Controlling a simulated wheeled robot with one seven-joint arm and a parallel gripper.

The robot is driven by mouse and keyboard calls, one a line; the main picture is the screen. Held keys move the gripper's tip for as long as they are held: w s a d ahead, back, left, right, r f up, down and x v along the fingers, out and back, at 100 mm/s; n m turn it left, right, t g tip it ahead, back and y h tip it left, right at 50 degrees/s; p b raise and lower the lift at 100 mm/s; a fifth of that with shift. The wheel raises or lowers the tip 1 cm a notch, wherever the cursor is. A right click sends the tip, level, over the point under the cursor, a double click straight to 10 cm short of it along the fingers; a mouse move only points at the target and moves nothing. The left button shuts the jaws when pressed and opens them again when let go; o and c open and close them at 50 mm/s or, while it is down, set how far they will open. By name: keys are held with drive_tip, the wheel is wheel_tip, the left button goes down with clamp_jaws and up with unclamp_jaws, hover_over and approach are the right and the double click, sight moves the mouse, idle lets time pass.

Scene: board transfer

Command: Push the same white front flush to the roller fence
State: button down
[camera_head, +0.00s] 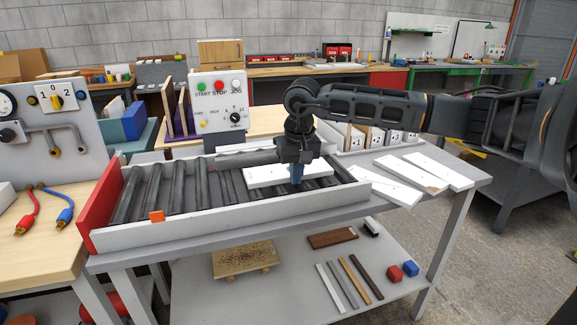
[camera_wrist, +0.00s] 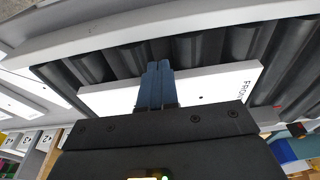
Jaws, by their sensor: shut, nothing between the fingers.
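A long white front (camera_head: 276,176) lies flat on the dark rollers, right of the conveyor's middle. In the wrist view, this white front (camera_wrist: 215,88) carries lettering starting "FRON" at its right end. My gripper (camera_head: 297,178) points down at the front's near long side, its blue fingers together and empty. In the wrist view, my gripper (camera_wrist: 157,66) crosses the front's edge; I cannot tell whether it touches. The pale rail along the rollers' near side (camera_head: 240,212) looks like the fence. Bare rollers show between it and the front. My gripper hides part of the front.
A red end plate (camera_head: 100,200) closes the conveyor's left end, and an orange block (camera_head: 157,216) sits on the near rail. Several white boards (camera_head: 410,172) lie on the table at right. A control box (camera_head: 218,100) stands behind the rollers. The left rollers are clear.

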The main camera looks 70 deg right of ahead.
drive_tip(key=shift+w+d+b, duration=0.75)
drive_tip(key=shift+w+d, duration=0.4)
drive_tip(key=shift+d, duration=0.2)
wheel_tip(320, 180, up, 7)
drive_tip(key=s+a+p, duration=0.1)
drive_tip(key=a+p, duration=0.1)
drive_tip(key=shift+s, duration=0.3)
idle(0.7)
idle(0.5)
